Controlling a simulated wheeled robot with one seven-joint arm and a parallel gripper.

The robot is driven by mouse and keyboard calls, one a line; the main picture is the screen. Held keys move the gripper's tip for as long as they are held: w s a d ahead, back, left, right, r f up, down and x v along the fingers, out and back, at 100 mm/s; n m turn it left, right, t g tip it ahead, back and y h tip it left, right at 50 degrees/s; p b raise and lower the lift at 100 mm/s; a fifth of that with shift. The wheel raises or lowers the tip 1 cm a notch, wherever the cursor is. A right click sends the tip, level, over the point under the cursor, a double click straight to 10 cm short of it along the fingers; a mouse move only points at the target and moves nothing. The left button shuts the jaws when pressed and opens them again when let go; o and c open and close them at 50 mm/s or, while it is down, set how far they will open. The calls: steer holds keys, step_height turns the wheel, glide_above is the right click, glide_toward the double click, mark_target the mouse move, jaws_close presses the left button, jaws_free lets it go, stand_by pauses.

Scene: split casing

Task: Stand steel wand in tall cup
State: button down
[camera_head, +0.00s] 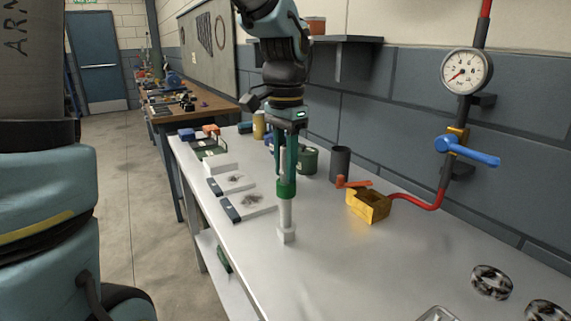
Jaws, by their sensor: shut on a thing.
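The steel wand (286,213) is a pale grey, upright shaft with a green band and a wider block at its lower end. My gripper (287,172), pointing down, is shut on its upper part. The lower end is over the bare table top; I cannot tell whether it touches. The tall cup (340,163) is a dark grey cylinder standing upright near the wall, behind and to the right of the wand. The wand is apart from it. The cup's inside is hidden.
A green canister (307,161) stands left of the cup. Flat pads (248,204) lie left of the wand.

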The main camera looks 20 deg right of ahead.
steer(key=shift+f, duration=0.15)
steer(key=c, duration=0.7)
jaws_free()
steer(key=shift+o, duration=0.2)
step_height(320, 180, up, 12)
steer(key=shift+r+b, duration=0.2)
steer(key=shift+b, duration=0.2)
steer(key=w+a+f+n, duration=0.5)
steer(key=a+f, duration=0.5)
steer(key=f, duration=0.1)
steer(key=s+a+f+n+t, duration=0.1)
steer(key=s+a+f+n, duration=0.2)
steer(key=a+f+n, duration=0.4)
steer(key=a+f, duration=0.5)
steer(key=a, duration=0.3)
steer(key=shift+s+a+n+t, duration=0.15)
steer(key=shift+s+n+t, duration=0.15)
steer(key=shift+s+n, duration=0.1)
